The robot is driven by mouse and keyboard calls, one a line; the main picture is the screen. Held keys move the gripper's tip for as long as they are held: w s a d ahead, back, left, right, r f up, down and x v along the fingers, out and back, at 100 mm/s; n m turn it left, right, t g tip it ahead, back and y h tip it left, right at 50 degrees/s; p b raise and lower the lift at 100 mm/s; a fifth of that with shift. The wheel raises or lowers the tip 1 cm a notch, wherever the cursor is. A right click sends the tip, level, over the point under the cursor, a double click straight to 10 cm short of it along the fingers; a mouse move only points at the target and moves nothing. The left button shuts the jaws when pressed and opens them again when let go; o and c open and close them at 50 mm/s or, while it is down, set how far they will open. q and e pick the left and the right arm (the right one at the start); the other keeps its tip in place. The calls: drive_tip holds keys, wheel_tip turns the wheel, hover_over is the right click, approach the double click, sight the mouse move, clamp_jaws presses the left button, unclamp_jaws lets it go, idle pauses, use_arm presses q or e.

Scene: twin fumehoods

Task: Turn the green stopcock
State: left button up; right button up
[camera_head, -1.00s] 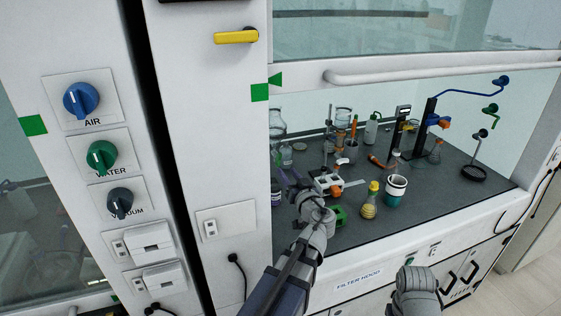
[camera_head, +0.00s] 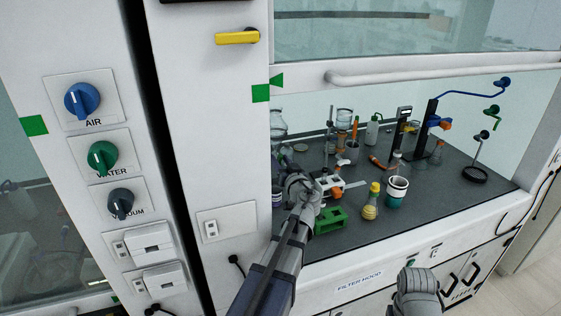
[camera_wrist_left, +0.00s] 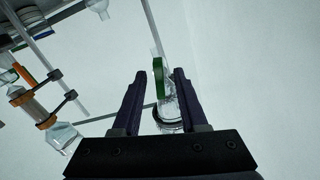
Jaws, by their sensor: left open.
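In the left wrist view a green stopcock (camera_wrist_left: 158,77) sits on a clear glass vessel (camera_wrist_left: 168,110). The stopcock shows between the two dark fingertips of my left gripper (camera_wrist_left: 159,73), with a gap on each side in the picture. That gripper is open and holds nothing. I cannot tell how deep between the fingers the stopcock is. In the head view my left arm reaches into the hood at its left end, and its fingers are hidden by my wrist. The stopcock cannot be made out there.
A white device (camera_head: 333,187), a green rack (camera_head: 331,221), a yellow-capped flask (camera_head: 370,207) and a teal-and-white container (camera_head: 396,191) stand right of my left arm. The hood's white post (camera_head: 215,130) is close on its left. Clamped glassware (camera_wrist_left: 37,110) shows left in the wrist view.

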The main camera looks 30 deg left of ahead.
use_arm(q)
clamp_jaws()
idle(0.3)
idle(0.3)
